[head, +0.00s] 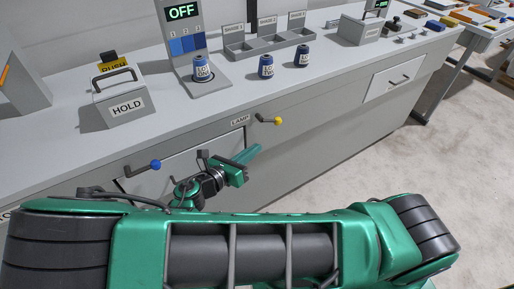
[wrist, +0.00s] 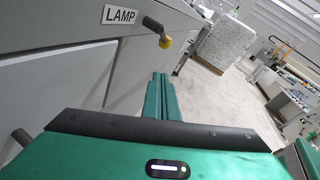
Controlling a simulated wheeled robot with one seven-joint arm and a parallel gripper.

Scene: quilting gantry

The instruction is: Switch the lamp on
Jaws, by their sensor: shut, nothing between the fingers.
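The LAMP label (head: 240,119) is on the front of the grey counter. Just right of it a short dark lever with a yellow knob (head: 277,121) sticks out; in the head view it points right. In the wrist view the label (wrist: 120,16) is at upper left and the yellow knob (wrist: 165,42) is beyond my fingertips. My gripper (head: 257,149) is shut and empty, below and a little left of the knob in the head view, and apart from it. My green fingers (wrist: 160,77) lie together in the wrist view.
A second lever with a blue knob (head: 155,164) is on the counter front to the left. A stand on top has a display (head: 182,12) reading OFF. A HOLD box (head: 120,107) and blue spools (head: 266,66) stand on the counter. The floor (head: 350,170) at right is clear.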

